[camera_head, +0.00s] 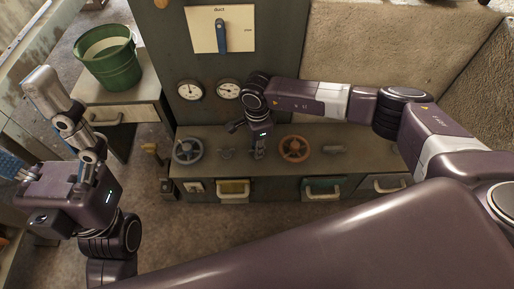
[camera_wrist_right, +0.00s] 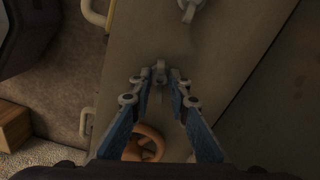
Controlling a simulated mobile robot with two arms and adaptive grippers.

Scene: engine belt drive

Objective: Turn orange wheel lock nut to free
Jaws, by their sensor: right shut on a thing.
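The orange wheel (camera_head: 293,149) sits on the grey bench top; part of it shows in the right wrist view (camera_wrist_right: 145,143), below my fingers. My right gripper (camera_head: 259,153) reaches down to the bench just left of the orange wheel. In the right wrist view its blue-padded fingers (camera_wrist_right: 160,80) are shut on a small grey lock nut (camera_wrist_right: 160,68); in the head view the gripper hides that nut. My left gripper (camera_head: 32,125) is at the far left, away from the bench, with its fingers spread and nothing seen between them.
A grey wheel (camera_head: 187,150) and a small grey fitting (camera_head: 226,153) stand left of my right gripper. Another grey fitting (camera_head: 334,149) lies right of the orange wheel. Two gauges and a duct lever panel (camera_head: 221,29) are behind. A green bucket (camera_head: 108,57) stands on the left cabinet.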

